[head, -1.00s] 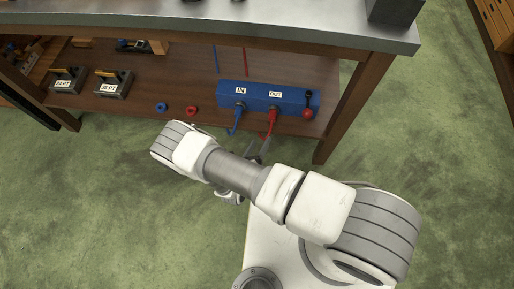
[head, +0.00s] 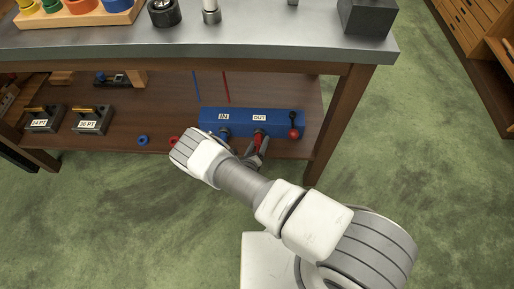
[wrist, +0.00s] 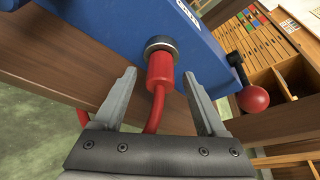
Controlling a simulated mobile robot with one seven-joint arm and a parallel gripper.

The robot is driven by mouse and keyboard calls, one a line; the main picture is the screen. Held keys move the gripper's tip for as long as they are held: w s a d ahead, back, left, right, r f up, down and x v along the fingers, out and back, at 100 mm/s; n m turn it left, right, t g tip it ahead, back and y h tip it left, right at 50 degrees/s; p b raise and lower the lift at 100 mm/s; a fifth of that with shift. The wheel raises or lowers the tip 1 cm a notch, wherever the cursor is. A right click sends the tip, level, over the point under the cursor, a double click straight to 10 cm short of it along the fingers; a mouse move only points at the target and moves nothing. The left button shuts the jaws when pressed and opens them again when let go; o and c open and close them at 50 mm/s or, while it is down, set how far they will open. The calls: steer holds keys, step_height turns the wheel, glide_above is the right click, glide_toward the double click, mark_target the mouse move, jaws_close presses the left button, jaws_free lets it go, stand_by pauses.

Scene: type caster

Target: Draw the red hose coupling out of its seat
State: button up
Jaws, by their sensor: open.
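The red hose coupling (wrist: 160,69) sits in a dark metal seat (wrist: 159,46) on the front of the blue block (wrist: 120,22), with a red hose (wrist: 155,110) running from it. In the wrist view my gripper (wrist: 160,82) is open, one finger on each side of the coupling, with a visible gap to each. In the head view the coupling (head: 259,134) is under the OUT label, partly hidden by my gripper (head: 258,146). The IN side has a blue coupling (head: 224,133), partly hidden by my arm.
The block rests on a wooden lower shelf (head: 110,135) under a metal-topped bench (head: 250,50). A table leg (head: 340,120) stands to the right.

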jaws_close()
stand_by(0.7)
stand_by(1.2)
